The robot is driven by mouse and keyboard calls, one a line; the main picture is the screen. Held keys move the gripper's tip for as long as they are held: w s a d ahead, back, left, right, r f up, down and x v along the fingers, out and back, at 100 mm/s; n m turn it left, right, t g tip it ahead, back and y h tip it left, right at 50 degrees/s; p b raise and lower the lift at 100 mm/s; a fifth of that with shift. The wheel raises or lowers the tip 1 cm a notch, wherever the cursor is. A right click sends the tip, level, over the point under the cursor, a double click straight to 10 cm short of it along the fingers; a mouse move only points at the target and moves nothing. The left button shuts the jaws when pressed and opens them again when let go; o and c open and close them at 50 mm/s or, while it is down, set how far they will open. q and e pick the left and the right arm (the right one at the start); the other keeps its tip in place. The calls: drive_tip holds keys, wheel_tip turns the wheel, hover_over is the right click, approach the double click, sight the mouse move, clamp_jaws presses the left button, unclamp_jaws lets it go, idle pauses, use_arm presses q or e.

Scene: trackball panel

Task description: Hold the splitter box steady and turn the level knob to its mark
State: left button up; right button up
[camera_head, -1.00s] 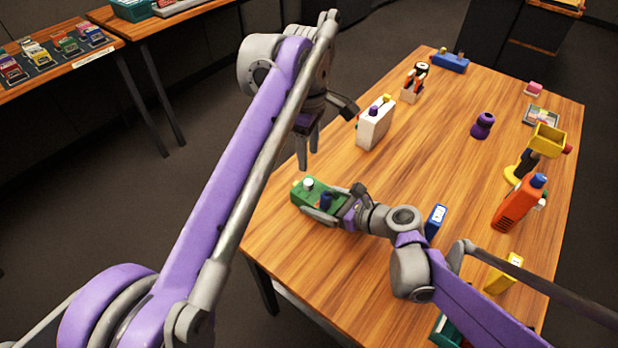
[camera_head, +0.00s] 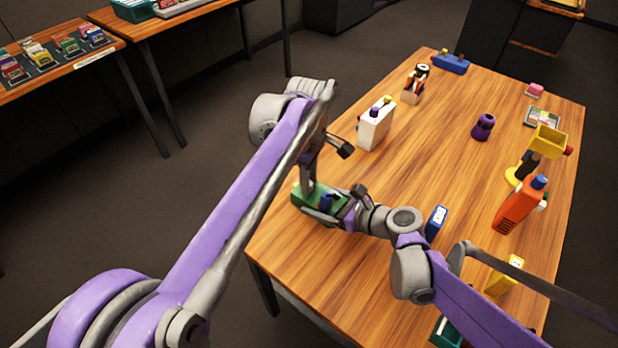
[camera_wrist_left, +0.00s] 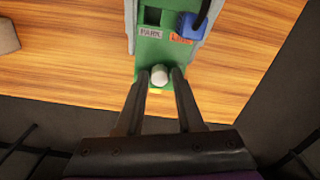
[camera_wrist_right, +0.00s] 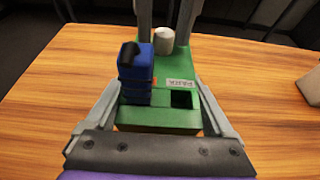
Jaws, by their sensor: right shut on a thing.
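The green splitter box (camera_head: 303,201) lies near the table's left front edge. My right gripper (camera_wrist_right: 158,88) is shut on its sides. A pale round knob (camera_wrist_left: 159,75) stands at the end away from my right gripper. My left gripper (camera_wrist_left: 160,71) points down over that end, its open fingers on either side of the knob with small gaps. A blue plug (camera_wrist_right: 136,75) with a dark cable stands in the box beside an empty square hole (camera_wrist_right: 181,99) labelled PARK. An orange label is partly hidden by the plug. I cannot make out a knob mark.
A white box (camera_head: 376,125) stands behind the splitter box. A blue box (camera_head: 436,222) stands near my right wrist, and an orange handset (camera_head: 520,204) farther right. A purple knob-shaped thing (camera_head: 483,127) stands farther back. The table's middle is mostly clear.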

use_arm(q)
clamp_jaws()
drive_tip(key=shift+m, duration=0.3)
drive_tip(key=m, duration=1.1)
idle(0.5)
drive_tip(key=shift+o, duration=2)
unclamp_jaws()
